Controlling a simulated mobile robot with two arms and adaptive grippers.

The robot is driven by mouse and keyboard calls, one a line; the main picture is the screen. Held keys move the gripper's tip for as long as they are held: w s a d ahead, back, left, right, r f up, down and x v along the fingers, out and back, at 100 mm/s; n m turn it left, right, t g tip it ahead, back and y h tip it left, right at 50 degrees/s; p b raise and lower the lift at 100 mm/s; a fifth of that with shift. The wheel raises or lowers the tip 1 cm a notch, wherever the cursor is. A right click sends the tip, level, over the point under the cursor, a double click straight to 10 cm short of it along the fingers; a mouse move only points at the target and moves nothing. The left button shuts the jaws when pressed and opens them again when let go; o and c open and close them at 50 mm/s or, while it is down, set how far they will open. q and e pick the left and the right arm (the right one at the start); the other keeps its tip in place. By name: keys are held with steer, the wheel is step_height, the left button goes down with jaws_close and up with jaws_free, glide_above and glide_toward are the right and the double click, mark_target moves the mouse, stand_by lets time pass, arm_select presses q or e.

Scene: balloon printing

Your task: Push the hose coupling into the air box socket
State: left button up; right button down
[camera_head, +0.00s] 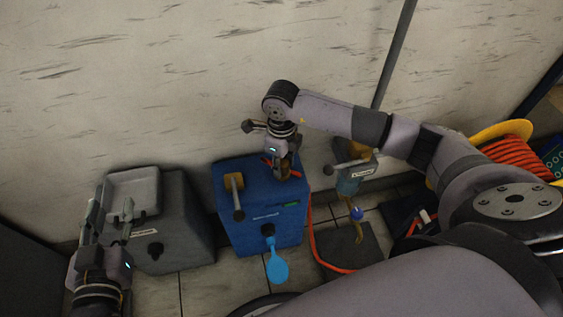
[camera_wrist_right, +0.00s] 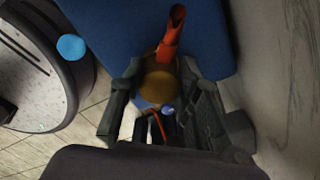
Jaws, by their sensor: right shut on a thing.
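The blue air box (camera_head: 262,238) stands on the floor against the wall. My right gripper (camera_head: 283,168) is over the right part of its top, shut on the brass hose coupling (camera_head: 284,172). In the right wrist view the brass coupling (camera_wrist_right: 160,84) sits between the fingers (camera_wrist_right: 160,100), with an orange piece (camera_wrist_right: 172,30) beyond it. The socket cannot be made out, and I cannot tell whether the coupling is in it. The orange hose (camera_head: 313,245) runs down the box's right side. My left gripper (camera_head: 110,215) is open and empty in front of the grey box.
A brass fitting with a grey lever (camera_head: 234,184) stands on the air box's left top. A light-blue balloon (camera_head: 278,268) hangs at its front nozzle. The grey box (camera_head: 175,220) is at left. Another levered fitting (camera_head: 355,168) and a yellow reel of orange hose (camera_head: 513,150) are at right.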

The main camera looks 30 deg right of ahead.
steer(key=c, duration=1.1)
jaws_free()
step_height(320, 180, up, 12)
steer(key=shift+f, duration=0.1)
